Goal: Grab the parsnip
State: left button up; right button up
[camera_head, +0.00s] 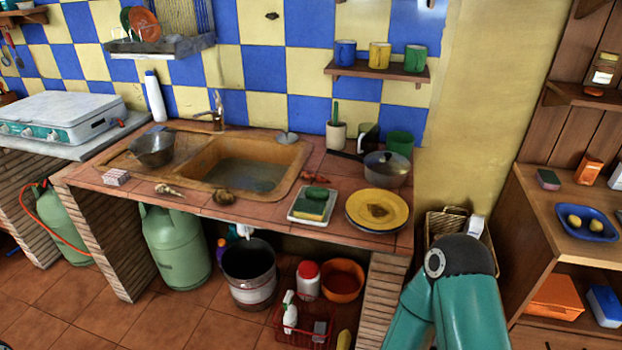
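A small pale, tapered thing (168,189) lies on the tiled counter (130,200), near its front edge and left of the sink; it looks like the parsnip, but it is too small to be sure. A brown lumpy thing (224,197) lies to its right, at the sink's front rim. A teal arm of mine shows at the lower right, with no gripper fingers visible on it. Neither gripper is in view.
A metal bowl (152,149) and a pink-white block (116,177) stand near the pale thing. The sink (290,153), a white tray (298,214), a yellow plate (395,206) and a lidded pot (387,169) fill the counter rightwards. A gas bottle (175,245) and bucket (249,270) stand below.

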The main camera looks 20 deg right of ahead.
aim_at(161, 188)
jog(key=k, duration=1.3)
jog(key=u, duration=0.4)
jog(key=i, duration=0.75)
jog(key=u, duration=0.85)
jog(key=i, duration=1.45)
jog(key=z, duration=0.35)
jog(key=i, duration=1.25)
jog(key=z, duration=0.85)
jog(key=k, duration=0.65)
